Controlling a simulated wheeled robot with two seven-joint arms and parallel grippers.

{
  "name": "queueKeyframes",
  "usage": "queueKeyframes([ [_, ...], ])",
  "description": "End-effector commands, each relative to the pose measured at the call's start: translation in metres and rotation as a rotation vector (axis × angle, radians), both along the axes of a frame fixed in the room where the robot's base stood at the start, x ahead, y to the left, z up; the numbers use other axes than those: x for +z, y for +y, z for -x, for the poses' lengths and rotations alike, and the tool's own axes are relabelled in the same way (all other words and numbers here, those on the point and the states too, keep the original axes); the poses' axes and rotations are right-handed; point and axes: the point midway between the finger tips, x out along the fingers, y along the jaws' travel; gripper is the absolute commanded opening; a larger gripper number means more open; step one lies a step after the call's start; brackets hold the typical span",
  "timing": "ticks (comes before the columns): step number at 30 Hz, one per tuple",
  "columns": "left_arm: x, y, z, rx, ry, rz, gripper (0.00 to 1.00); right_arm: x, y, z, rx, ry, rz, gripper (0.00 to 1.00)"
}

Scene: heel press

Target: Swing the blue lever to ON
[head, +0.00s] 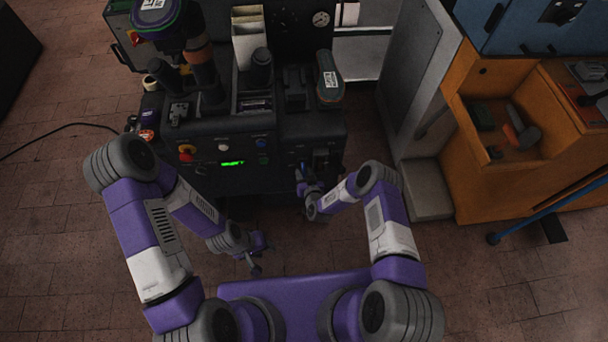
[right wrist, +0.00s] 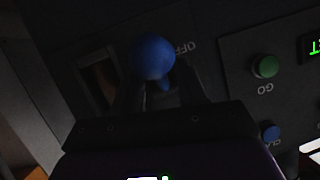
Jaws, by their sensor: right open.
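The blue lever shows in the right wrist view as a round blue knob (right wrist: 152,57) on a dark panel, beside the upside-down word OFF (right wrist: 186,47). No ON mark can be read. My right gripper (right wrist: 160,85) is open, with its dark fingers on either side of the lever just below the knob; contact cannot be made out. In the head view my right gripper (head: 301,177) is at the right part of the machine's front, and the lever is hardly visible there. My left gripper (head: 257,256) hangs low over the floor, away from the machine; its jaw opening is unclear.
The black machine (head: 270,135) has a green display (head: 232,163), a red and yellow knob (head: 186,152) and, in the right wrist view, a green GO button (right wrist: 265,66) right of the lever. A grey cabinet (head: 415,60) and an orange bench (head: 475,185) stand to the right.

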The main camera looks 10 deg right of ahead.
Motion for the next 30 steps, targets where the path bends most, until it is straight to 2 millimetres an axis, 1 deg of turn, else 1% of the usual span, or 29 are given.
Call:
queueKeyframes([
  [1, -0.0044, 0.0, 0.0001, 0.0, 0.0, 0.0, 0.39, -0.0037, 0.0008, -0.0046, 0.0, 0.0, 0.0, 0.41],
  [4, -0.0062, -0.0001, 0.0, 0.0, 0.0, 0.0, 0.39, -0.0049, 0.0016, -0.0096, -0.001, 0.001, 0.0, 0.41],
  [12, -0.0056, -0.0001, 0.0, 0.0, 0.0, 0.0, 0.39, -0.0042, 0.0019, -0.0112, 0.0, 0.002, -0.001, 0.41],
  [14, -0.0056, -0.0001, 0.0, 0.0, 0.0, 0.0, 0.39, -0.0042, 0.0019, -0.0112, 0.0, 0.002, -0.001, 0.34],
  [18, -0.0057, 0.0, 0.0, 0.0, 0.0, 0.0, 0.39, -0.0042, 0.0018, -0.0111, 0.0, 0.002, -0.001, 0.12],
  [21, -0.0057, 0.0, 0.0, 0.0, 0.0, 0.0, 0.39, -0.0042, 0.0018, -0.011, 0.0, 0.002, -0.001, 0.0],
  [30, -0.0051, 0.0, 0.0, 0.0, 0.0, 0.0, 0.39, -0.0039, 0.0008, -0.0108, -0.002, 0.004, 0.0, 0.0],
])
